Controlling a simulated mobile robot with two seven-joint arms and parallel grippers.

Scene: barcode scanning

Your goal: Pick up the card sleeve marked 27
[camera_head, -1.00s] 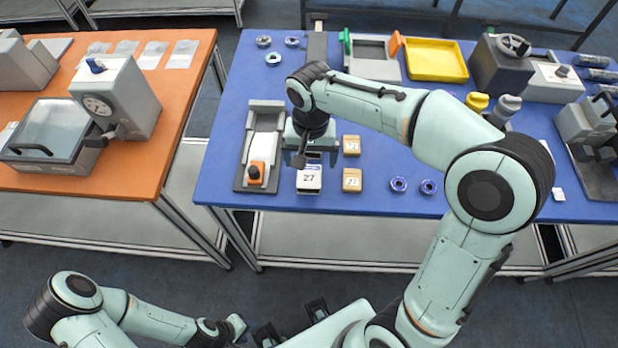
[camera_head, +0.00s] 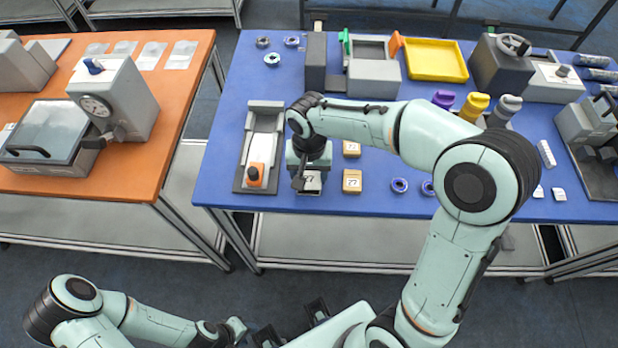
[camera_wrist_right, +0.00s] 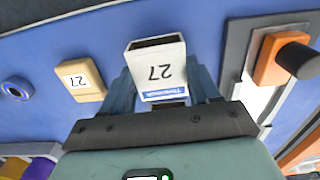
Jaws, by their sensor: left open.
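The card sleeve marked 27 is a white, open-topped box with a blue band. In the head view the sleeve (camera_head: 310,188) stands near the blue table's front edge, partly covered by my right gripper (camera_head: 311,182). In the right wrist view the sleeve (camera_wrist_right: 160,72) shows its 27 upside down. The fingers of my right gripper (camera_wrist_right: 162,85) flank it closely on both sides; whether they press on it cannot be told. My left gripper (camera_head: 238,328) is open, low at the bottom of the head view, away from the table.
A tan block (camera_wrist_right: 83,80), also marked 27, stands beside the sleeve; another tan block (camera_head: 351,148) is behind it. A dark tray with an orange-and-black part (camera_head: 256,175) is close on the left. Blue rings (camera_head: 399,185) lie to the right.

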